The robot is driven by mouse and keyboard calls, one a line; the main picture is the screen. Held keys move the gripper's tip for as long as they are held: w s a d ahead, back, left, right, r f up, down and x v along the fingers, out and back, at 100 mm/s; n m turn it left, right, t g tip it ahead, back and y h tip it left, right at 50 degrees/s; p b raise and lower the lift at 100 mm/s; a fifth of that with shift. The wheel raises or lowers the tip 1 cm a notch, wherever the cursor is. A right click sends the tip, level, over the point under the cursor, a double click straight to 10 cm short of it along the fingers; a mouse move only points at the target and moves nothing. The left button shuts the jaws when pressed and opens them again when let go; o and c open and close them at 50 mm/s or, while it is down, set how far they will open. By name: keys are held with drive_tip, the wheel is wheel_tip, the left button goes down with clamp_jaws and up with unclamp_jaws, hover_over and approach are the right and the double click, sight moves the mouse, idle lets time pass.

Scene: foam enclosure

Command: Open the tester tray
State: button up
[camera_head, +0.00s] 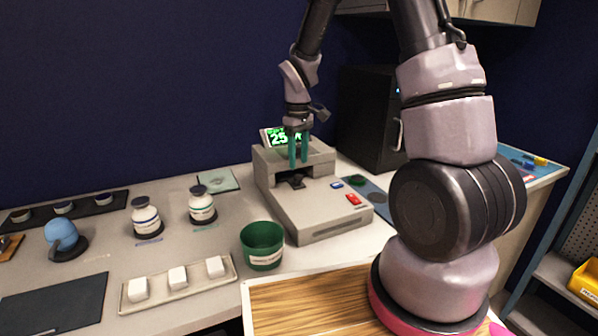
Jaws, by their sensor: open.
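The tester (325,212) is a beige-grey bench machine right of centre on the counter. It has a green-lit display (275,138) at its back, a dark fixture (293,181) in its recess, and blue and red buttons on top. A long dark slot or handle line, perhaps the tray front (340,229), runs along its lower front face. My gripper (298,160) points down with two teal fingers, open and empty. It hangs over the rear part of the tester, in front of the display. Whether the fingers touch anything cannot be told.
A green cup (262,246) stands left of the tester's front. A tray (178,287) with white cubes (178,278) and two white bottles (146,218) are further left. A black cabinet (368,120) stands behind right. My arm covers the right side. Counter between bottles and tester is mostly clear.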

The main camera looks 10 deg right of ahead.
sight(298, 176)
drive_tip(key=shift+f, duration=2.4)
clamp_jaws()
